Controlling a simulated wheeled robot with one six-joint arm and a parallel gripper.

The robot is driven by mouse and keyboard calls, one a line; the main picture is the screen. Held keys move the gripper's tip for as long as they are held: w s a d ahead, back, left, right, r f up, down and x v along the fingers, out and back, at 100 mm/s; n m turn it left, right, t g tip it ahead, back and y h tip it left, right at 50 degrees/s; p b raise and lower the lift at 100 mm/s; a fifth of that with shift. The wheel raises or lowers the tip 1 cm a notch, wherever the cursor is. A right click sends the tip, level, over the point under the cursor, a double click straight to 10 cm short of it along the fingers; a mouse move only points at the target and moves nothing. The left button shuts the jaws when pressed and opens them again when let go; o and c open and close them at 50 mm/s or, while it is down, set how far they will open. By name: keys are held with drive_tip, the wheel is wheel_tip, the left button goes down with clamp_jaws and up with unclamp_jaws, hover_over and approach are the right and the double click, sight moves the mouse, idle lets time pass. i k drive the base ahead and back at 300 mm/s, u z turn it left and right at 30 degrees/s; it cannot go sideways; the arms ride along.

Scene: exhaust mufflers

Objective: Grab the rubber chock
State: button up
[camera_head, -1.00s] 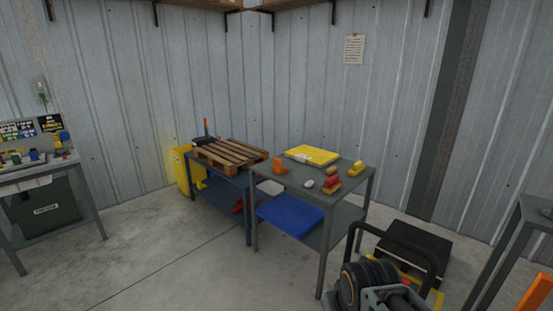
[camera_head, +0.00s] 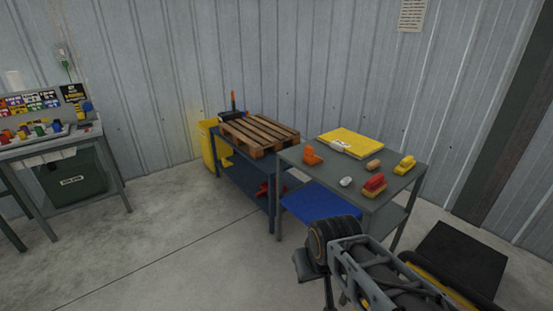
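No object is plainly a rubber chock at this size. The likeliest candidates are an orange wedge-like piece (camera_head: 312,155) at the left of the grey table (camera_head: 352,192) and a yellow piece (camera_head: 405,165) at its right edge. Both rest on the tabletop, apart from other items. My arm shows at the bottom right, in front of the table's lower part. I cannot pick out my gripper's fingers, and nothing on the table is being touched.
The table also holds a yellow folded item (camera_head: 352,141), a brown block (camera_head: 374,165), a pale lump (camera_head: 346,181) and a red-topped brush-like item (camera_head: 374,184). A wooden pallet (camera_head: 260,134) lies on the blue bench. Open floor lies front left; a black platform (camera_head: 460,258) stands right.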

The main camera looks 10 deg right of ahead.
sight(309, 157)
drive_tip(key=u, duration=0.6)
drive_tip(key=i, duration=3.55)
drive_tip(key=z, duration=3)
